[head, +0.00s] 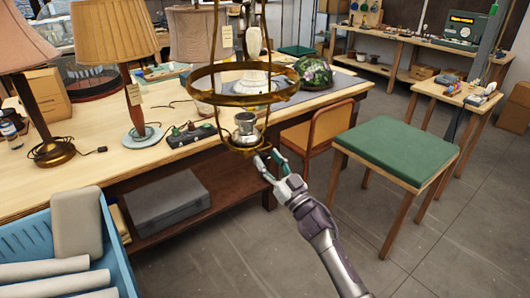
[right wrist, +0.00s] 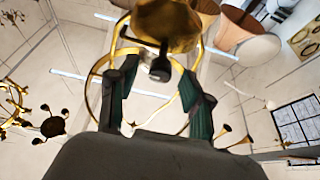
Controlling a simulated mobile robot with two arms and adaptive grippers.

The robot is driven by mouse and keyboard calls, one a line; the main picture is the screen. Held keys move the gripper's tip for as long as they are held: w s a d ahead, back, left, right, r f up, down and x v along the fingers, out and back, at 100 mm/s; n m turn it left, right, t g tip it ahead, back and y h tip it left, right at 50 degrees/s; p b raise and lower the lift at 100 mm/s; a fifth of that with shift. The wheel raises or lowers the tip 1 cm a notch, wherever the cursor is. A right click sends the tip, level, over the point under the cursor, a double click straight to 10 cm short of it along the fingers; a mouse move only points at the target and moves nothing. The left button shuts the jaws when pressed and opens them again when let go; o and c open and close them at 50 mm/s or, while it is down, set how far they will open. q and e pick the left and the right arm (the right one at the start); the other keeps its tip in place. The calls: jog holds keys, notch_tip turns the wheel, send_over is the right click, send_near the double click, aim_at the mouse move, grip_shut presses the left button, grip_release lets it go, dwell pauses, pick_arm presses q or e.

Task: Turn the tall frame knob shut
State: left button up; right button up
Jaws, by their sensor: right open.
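A tall brass lamp frame (head: 197,93) hangs in the middle of the head view, with a wide ring and a metal burner cup (head: 246,125) low inside it. My right gripper (head: 267,163) is just below and to the right of the frame's bottom, its fingers pointing up at it. In the right wrist view the frame's round brass underside (right wrist: 168,22) is overhead. A small dark knob (right wrist: 160,68) hangs beneath it, between the two open fingers (right wrist: 158,75) and seemingly clear of both. The knob's turn position cannot be told. My left gripper is out of view.
A long wooden workbench (head: 60,170) behind the frame carries shaded lamps (head: 117,35), a power strip (head: 190,135) and a patterned shade (head: 314,73). A green-topped stool (head: 395,150) and an orange chair (head: 318,128) stand to the right. A blue crate (head: 118,255) is front left.

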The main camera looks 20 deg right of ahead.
jog(key=shift+x, duration=1)
grip_shut()
